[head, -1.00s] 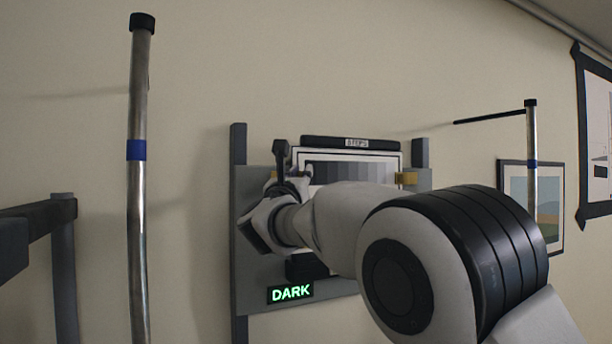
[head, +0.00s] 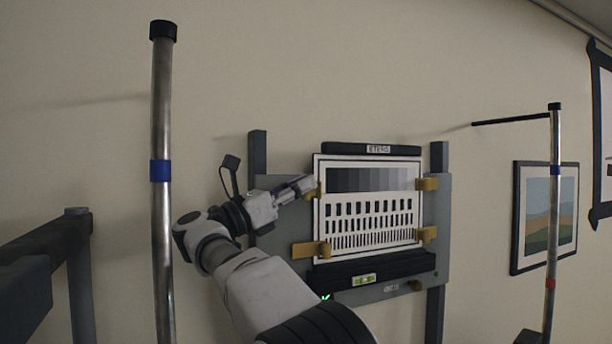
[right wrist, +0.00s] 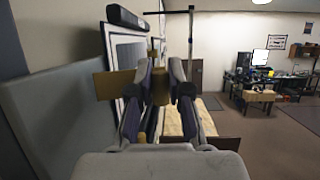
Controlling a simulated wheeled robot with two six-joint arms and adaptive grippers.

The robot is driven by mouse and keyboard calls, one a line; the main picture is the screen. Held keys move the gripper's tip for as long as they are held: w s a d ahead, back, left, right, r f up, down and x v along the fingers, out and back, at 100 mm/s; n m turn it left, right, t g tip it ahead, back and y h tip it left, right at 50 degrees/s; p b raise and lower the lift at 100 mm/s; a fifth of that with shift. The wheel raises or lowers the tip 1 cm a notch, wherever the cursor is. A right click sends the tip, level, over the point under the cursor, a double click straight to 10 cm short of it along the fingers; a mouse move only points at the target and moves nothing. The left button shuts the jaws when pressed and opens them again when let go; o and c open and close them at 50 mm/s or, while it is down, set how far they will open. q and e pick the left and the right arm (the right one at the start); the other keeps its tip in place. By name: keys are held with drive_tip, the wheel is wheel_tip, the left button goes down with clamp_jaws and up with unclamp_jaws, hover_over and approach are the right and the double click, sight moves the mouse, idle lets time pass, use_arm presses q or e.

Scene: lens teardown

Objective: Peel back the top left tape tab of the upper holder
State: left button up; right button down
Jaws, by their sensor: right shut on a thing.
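The upper holder bears a chart (head: 369,206) with a grey step strip above rows of black bars, mounted on a grey board (head: 438,205). Ochre tape tabs sit at its edges: upper right (head: 427,184), lower right (head: 427,234) and lower left (head: 311,249). The top left tape tab (head: 317,190) is mostly hidden by my right gripper (head: 303,187), which reaches in from the left. In the right wrist view, my right gripper (right wrist: 160,80) is shut on this ochre tab (right wrist: 160,88). Whether the tab is lifted is unclear. My left gripper is not in view.
A metal pole with a blue band (head: 161,200) stands left of my right arm. Another pole (head: 554,210) stands at the right before a framed picture (head: 545,216). A black ledge with a level vial (head: 372,270) lies below the chart.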

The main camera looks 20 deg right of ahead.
drive_tip(key=shift+a+r+m+g+p, duration=0.1)
drive_tip(key=shift+a+m+g+p, duration=0.15)
drive_tip(key=shift+g, duration=0.35)
drive_tip(key=c, duration=1.1)
unclamp_jaws()
drive_tip(key=shift+w, duration=0.1)
